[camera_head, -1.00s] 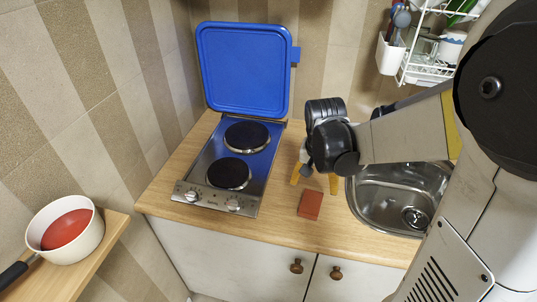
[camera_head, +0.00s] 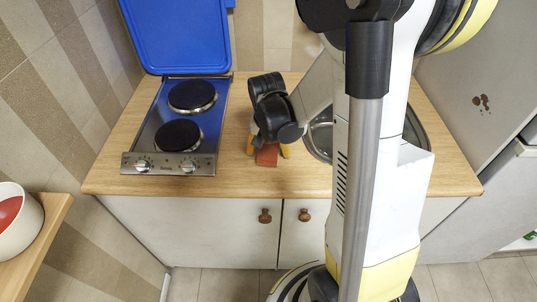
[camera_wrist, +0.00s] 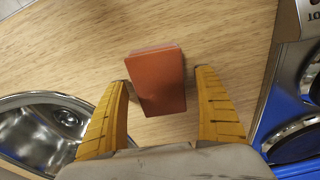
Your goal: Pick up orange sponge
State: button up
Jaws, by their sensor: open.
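The orange sponge (camera_head: 267,155) is a reddish-orange block lying on the wooden counter (camera_head: 225,178), between the hob and the sink. In the head view my gripper (camera_head: 268,149) is above it, and its dark wrist hides part of the scene behind. In the wrist view the sponge (camera_wrist: 157,75) lies between and slightly beyond the two yellow fingertips of my gripper (camera_wrist: 163,80). The fingers are spread wide, with a gap showing on both sides of the sponge. The gripper is open and empty.
The hob (camera_head: 180,120) with its raised blue lid (camera_head: 185,35) stands left of the sponge. A steel sink (camera_wrist: 45,125) is on the other side, partly hidden by my arm in the head view. A white pot (camera_head: 20,225) sits on a shelf at far left.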

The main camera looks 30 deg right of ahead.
aim_at(269, 148)
jog(key=c, duration=1)
jog(key=shift+c, duration=0.2)
jog(key=shift+r, duration=0.1)
notch_tip(269, 148, up, 4)
jog(key=shift+r+p, duration=0.1)
jog(key=shift+p, duration=1)
jog(key=s+d+r+p, duration=0.3)
jog(key=s+d+r, duration=0.3)
jog(key=s+d, duration=0.2)
jog(key=shift+d+r, duration=0.2)
jog(key=shift+r, duration=0.15)
